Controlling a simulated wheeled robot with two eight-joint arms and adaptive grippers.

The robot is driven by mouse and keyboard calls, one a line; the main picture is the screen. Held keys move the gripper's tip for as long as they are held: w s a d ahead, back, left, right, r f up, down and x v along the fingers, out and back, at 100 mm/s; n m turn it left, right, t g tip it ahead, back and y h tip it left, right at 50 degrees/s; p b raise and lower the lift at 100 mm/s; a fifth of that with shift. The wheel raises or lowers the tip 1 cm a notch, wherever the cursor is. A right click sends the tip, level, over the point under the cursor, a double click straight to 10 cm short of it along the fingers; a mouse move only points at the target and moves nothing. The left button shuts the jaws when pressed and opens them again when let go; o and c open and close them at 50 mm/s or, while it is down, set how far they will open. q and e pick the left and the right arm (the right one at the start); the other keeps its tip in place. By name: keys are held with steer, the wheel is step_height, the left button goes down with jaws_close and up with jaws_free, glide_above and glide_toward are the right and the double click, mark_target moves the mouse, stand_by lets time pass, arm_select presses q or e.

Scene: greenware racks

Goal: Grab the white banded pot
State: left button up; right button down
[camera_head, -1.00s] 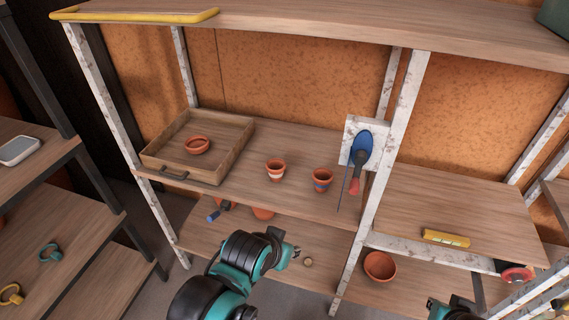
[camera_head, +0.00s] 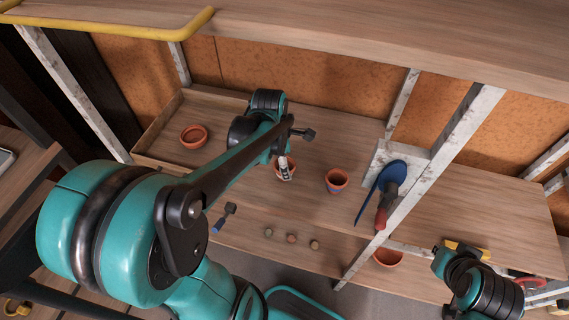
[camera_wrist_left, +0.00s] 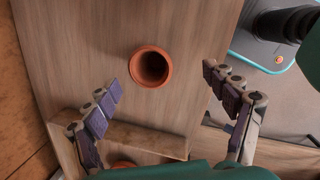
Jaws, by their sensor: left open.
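The white banded pot (camera_head: 277,173) is a small terracotta pot on the middle shelf, partly hidden behind my left gripper (camera_head: 287,169) in the head view. In the left wrist view a terracotta pot (camera_wrist_left: 151,51), seen from above with its round mouth showing, stands between and ahead of the spread fingers of my left gripper (camera_wrist_left: 162,78). It appears to be the same pot; its band is hidden from this angle. The left gripper is open and holds nothing. A similar blue-banded pot (camera_head: 336,183) stands to the right.
A wooden tray (camera_head: 158,121) with a terracotta bowl (camera_head: 193,136) lies left of the pots. Several small balls (camera_head: 291,238) lie on the lower shelf. A thick shelf overhangs above.

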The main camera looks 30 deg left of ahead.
mark_target(292, 164)
arm_select(q)
steer(key=a+n, duration=0.1)
steer(key=n, duration=0.1)
steer(key=w+a+f+n, duration=0.1)
steer(key=shift+w+n+g+p, duration=0.15)
steer(key=shift+n+g+p, duration=0.15)
steer(key=shift+n+g, duration=0.1)
steer(key=shift+a+f+n+h, duration=0.2)
steer(key=shift+n+h, duration=0.1)
steer(key=shift+n, duration=0.1)
steer(key=f, duration=0.1)
steer(key=f+b, duration=0.1)
steer(key=shift+w+d+f, duration=0.15)
steer(key=shift+w+f, duration=0.05)
steer(key=shift+f, duration=0.2)
steer(key=f, duration=0.1)
steer(key=f+b, duration=0.1)
steer(key=f, duration=0.1)
steer(key=w+f+b, duration=0.1)
steer(key=f, duration=0.1)
steer(key=shift+d, duration=0.15)
steer(key=shift+s+r, duration=0.1)
steer(key=shift+r, duration=0.05)
steer(key=shift+c, duration=1.1)
steer(key=c, duration=1.1)
